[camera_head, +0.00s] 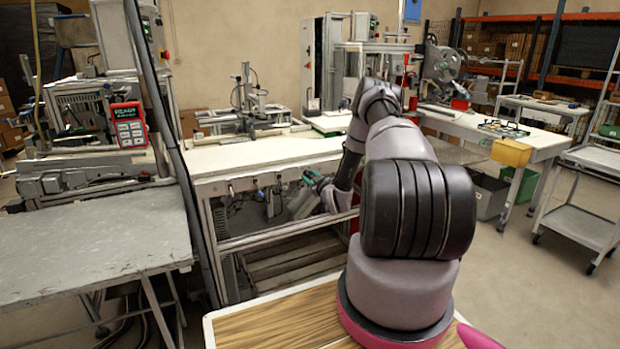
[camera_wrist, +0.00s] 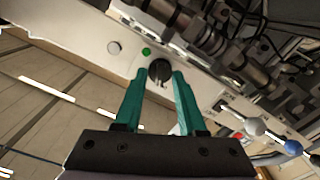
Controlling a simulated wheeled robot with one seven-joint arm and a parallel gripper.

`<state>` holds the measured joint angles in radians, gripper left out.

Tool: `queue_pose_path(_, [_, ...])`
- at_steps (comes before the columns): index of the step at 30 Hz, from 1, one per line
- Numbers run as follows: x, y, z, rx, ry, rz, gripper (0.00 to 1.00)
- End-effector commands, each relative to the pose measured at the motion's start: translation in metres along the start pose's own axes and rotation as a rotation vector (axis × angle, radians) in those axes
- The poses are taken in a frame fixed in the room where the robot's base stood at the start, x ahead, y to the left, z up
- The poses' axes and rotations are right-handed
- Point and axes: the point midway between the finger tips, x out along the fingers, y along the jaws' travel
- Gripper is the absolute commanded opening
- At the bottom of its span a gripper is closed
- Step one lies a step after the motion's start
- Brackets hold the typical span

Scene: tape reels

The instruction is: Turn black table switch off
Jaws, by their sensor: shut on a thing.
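The black table switch (camera_wrist: 158,73) is a round dark knob on the pale front panel of the table, seen in the wrist view. My gripper (camera_wrist: 159,74) has teal fingers, one on each side of the knob, shut on it. The exact angle of the knob is hard to make out between the fingers. In the head view my gripper (camera_head: 312,178) is at the front panel under the white tabletop (camera_head: 265,154); the knob is too small to make out there.
In the wrist view, a green button (camera_wrist: 146,51) and a pale round button (camera_wrist: 113,47) sit beside the knob. Levers with a white ball (camera_wrist: 254,126) and a blue ball (camera_wrist: 292,147) stick out at the right. A grey table (camera_head: 100,245) stands at the left.

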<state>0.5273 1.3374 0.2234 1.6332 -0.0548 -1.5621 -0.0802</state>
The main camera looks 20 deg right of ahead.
Motion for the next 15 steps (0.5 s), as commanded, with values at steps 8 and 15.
queue_pose_path(8, [-0.0007,-0.0002,0.0009,-0.136,-0.002,0.0,0.0])
queue_pose_path(15, [-0.0007,-0.0005,0.001,-0.184,-0.002,0.0,0.0])
